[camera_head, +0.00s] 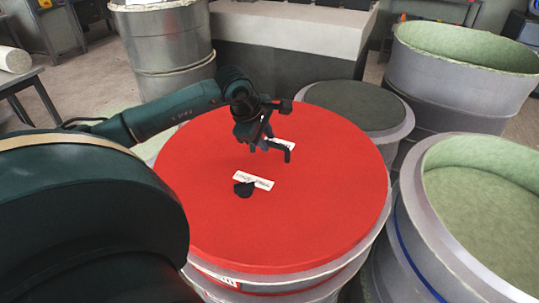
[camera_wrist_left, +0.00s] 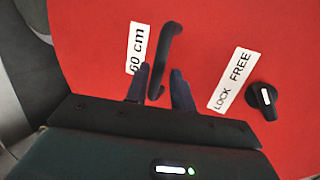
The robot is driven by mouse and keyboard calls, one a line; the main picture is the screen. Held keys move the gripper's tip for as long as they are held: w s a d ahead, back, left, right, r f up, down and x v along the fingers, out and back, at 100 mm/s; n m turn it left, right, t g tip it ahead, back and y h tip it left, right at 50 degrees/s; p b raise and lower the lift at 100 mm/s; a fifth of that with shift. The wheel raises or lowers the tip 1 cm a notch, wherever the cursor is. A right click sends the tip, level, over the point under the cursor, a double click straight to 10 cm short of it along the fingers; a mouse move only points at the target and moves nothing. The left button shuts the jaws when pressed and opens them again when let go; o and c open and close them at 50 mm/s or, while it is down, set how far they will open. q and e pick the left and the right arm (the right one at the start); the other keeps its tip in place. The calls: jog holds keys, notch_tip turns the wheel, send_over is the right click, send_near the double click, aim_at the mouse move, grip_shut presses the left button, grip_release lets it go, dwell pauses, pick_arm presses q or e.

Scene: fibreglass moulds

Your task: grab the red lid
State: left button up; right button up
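The round red lid (camera_head: 325,215) lies flat on a large drum in the head view. It also fills much of the left wrist view (camera_wrist_left: 100,55). My left gripper (camera_head: 262,143) is over the lid's far middle part. In the left wrist view, its two fingers (camera_wrist_left: 160,86) are apart, with the lower end of the black bar handle (camera_wrist_left: 170,45) showing between them. I cannot tell whether they touch it. A black knob (camera_wrist_left: 263,98) sits beside a "LOCK FREE" label (camera_wrist_left: 231,80). A "60 cm" label (camera_wrist_left: 136,48) is beside the handle. My right gripper is not in view.
A grey-topped drum (camera_head: 358,105) stands close behind the lid. Open drums with greenish insides stand at right (camera_head: 490,200) and far right (camera_head: 465,48). A metal drum (camera_head: 170,45) is behind my left arm. A pale block (camera_head: 295,35) stands at the back.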

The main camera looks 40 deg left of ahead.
aim_at(269, 142)
pick_arm(q)
jog(key=shift+x, duration=1.8)
grip_shut()
jog(key=shift+w, duration=0.1)
jog(key=shift+a+r+p, duration=0.1)
jog(key=shift+r+p, duration=0.05)
jog(key=shift+p, duration=0.15)
